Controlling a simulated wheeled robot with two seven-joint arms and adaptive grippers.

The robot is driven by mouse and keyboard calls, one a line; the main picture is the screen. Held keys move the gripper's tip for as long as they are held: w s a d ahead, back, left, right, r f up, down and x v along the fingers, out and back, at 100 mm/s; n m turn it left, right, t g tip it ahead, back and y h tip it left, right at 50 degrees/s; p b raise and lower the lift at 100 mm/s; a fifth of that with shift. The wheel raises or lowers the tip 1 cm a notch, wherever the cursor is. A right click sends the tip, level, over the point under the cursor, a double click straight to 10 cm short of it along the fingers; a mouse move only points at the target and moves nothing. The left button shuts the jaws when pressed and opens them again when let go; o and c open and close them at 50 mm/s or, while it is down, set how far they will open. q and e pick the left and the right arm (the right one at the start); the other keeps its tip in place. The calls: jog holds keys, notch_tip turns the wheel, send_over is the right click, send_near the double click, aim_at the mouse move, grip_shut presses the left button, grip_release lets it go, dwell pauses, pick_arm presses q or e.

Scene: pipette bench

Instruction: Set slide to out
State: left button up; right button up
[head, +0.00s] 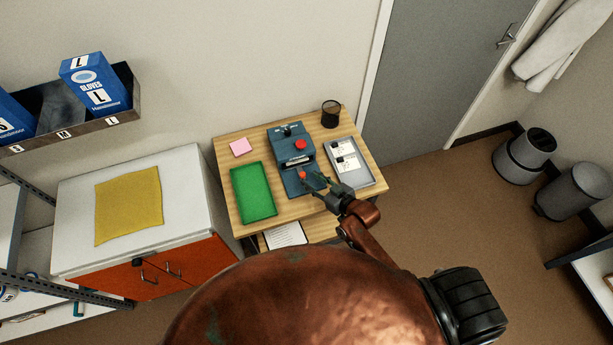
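A blue-grey device (289,144) stands on the small wooden table. It has a red button (300,144) on its upper part and a black knob near its back. Its lower front part, which looks like the slide (291,184), carries a small red knob (302,175). My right gripper (312,180) is over the right side of this front part, close to the small red knob. Its fingers are spread apart; I cannot tell whether they touch anything. My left gripper is not in view.
A green tray (252,192) lies left of the device, with a pink note pad (240,147) behind it. A grey tray (366,179) with white cards lies to the right. A black mesh cup (330,114) stands at the back right.

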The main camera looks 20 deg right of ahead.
aim_at(303, 174)
jog(key=shift+x, duration=2)
jog(key=shift+c, duration=0.4)
grip_shut()
